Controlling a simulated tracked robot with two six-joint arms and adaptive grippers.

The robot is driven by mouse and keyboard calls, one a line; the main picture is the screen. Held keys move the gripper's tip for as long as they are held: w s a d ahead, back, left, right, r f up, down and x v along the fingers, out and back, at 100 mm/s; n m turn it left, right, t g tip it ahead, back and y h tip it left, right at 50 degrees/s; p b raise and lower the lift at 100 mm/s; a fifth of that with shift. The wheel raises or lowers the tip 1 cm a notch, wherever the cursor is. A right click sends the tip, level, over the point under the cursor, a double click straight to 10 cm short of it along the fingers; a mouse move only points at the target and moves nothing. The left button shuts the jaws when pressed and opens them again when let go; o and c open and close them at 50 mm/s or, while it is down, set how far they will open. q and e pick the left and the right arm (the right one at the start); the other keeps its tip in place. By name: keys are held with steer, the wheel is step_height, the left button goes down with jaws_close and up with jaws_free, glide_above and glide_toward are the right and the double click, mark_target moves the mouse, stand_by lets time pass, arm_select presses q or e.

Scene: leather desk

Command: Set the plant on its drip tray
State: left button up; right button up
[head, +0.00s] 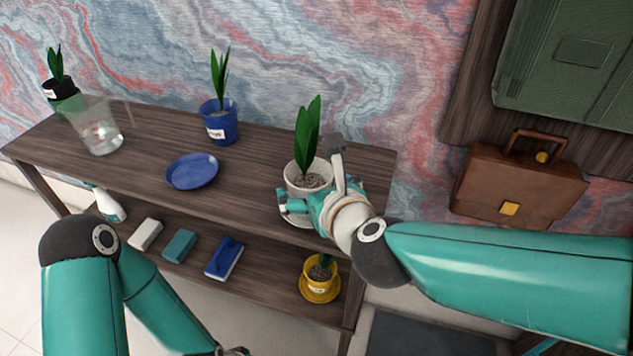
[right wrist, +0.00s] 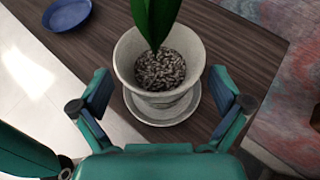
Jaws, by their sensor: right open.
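A white pot with a green leafy plant (head: 307,172) stands upright at the right end of the tabletop. A white drip tray (head: 291,219) shows under it; in the right wrist view the pot (right wrist: 150,97) appears to sit within the tray's rim (right wrist: 163,119). My right gripper (head: 313,180) is open, with one finger on each side of the pot; in the right wrist view a gap shows between the fingers (right wrist: 160,95) and the pot. My left arm is at lower left; only a sliver of its gripper (head: 234,351) shows at the bottom edge.
A blue pot plant (head: 218,127) stands behind an empty blue tray (head: 192,171). A clear jug (head: 101,132) and a black pot plant (head: 58,87) are at left. The lower shelf holds a yellow pot (head: 319,277), blocks, a blue brush (head: 224,259) and a bottle (head: 109,206).

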steer(key=p+v, duration=0.3)
steer(key=v, duration=0.6)
steer(key=shift+s, duration=0.3)
steer(key=shift+r, duration=0.1)
